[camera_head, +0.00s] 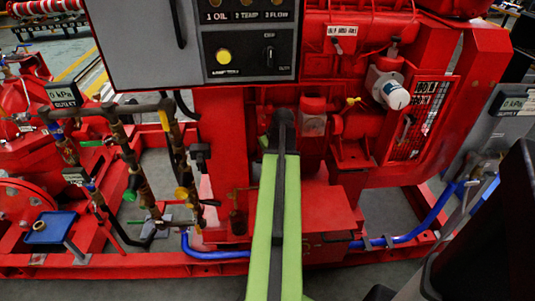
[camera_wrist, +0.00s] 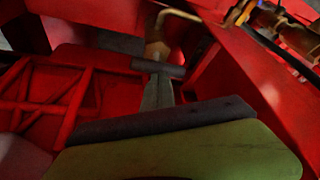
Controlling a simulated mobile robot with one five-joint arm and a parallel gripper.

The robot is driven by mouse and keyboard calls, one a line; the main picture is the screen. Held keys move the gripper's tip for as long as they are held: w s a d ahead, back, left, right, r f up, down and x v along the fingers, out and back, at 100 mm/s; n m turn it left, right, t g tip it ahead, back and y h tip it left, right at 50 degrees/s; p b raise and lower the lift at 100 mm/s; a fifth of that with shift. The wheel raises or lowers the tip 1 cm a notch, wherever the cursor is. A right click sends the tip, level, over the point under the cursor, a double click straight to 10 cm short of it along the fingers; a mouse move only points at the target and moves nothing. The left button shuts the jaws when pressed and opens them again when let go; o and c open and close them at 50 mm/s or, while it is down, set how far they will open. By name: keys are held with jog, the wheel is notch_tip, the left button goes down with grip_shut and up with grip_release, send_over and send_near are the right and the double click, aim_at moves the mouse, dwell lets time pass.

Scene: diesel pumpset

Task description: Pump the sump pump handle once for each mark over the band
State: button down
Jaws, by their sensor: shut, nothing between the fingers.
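A small brass hand pump (camera_head: 237,218) with a thin bent handle (camera_head: 240,189) stands on the red base, left of my green arm in the head view. It seems to be the sump pump. In the wrist view, a brass body (camera_wrist: 157,48) with a bent rod (camera_wrist: 180,14) shows just past my gripper (camera_wrist: 158,82). My gripper is shut and empty; whether it touches the brass part I cannot tell. I cannot make out any band or marks.
A grey control panel (camera_head: 252,50) hangs above. Brown pipework (camera_head: 126,150) with valves stands at left. A red box (camera_head: 325,215) is right of my arm. A blue hose (camera_head: 410,232) runs along the red frame. A blue tray (camera_head: 48,228) lies at left.

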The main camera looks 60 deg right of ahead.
jog(key=shift+f+b, duration=0.3)
jog(key=shift+f, duration=0.2)
jog(key=shift+r, duration=0.15)
notch_tip(320, 180, up, 6)
jog(key=p, duration=0.6)
jog(key=shift+r+p, duration=0.15)
jog(key=shift+p, duration=0.2)
jog(key=shift+r, duration=0.1)
notch_tip(320, 180, up, 6)
jog(key=p, duration=0.6)
dwell(0.4)
